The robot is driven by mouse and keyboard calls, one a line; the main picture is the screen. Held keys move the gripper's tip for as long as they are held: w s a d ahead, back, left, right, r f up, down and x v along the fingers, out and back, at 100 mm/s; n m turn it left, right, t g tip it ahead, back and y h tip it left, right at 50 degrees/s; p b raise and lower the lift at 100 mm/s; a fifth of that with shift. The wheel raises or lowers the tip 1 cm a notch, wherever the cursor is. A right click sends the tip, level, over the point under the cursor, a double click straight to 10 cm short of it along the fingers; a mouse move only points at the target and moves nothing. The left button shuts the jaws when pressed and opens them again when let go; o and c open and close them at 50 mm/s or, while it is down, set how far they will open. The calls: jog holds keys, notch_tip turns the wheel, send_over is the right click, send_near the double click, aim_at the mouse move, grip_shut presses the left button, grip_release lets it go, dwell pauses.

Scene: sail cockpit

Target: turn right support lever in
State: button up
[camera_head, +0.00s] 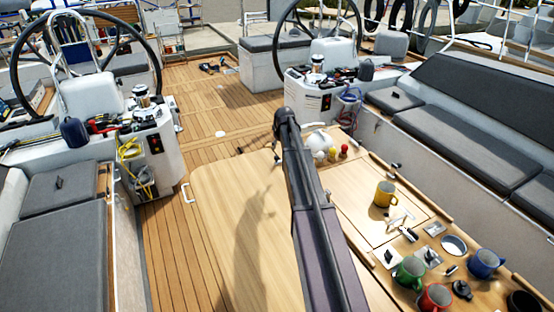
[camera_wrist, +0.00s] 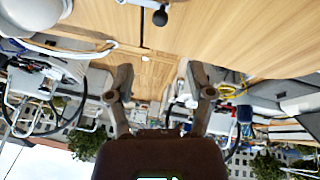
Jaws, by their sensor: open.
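In the wrist view a small lever with a dark round knob (camera_wrist: 160,17) and a pale metal stem sits at the top edge, against a wooden table panel (camera_wrist: 215,30). I cannot tell for certain that it is the right support lever. My gripper (camera_wrist: 160,80) is open and empty, its two dark fingers apart, pointing toward the panel with the knob beyond them. They do not appear to touch it. In the head view the wooden table leaf (camera_head: 225,200) is flat beside my arm. My arm's far end hides the gripper there, and I cannot make out the lever.
Yellow (camera_head: 385,194), green (camera_head: 409,272), red (camera_head: 434,298) and blue (camera_head: 486,264) mugs stand on the table's right part. Cushioned benches (camera_head: 450,140) flank the table. Open deck (camera_head: 160,240) lies to its left.

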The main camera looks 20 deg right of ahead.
aim_at(277, 156)
jog(key=shift+b+x, duration=5.3)
jog(key=shift+x, duration=0.85)
grip_shut()
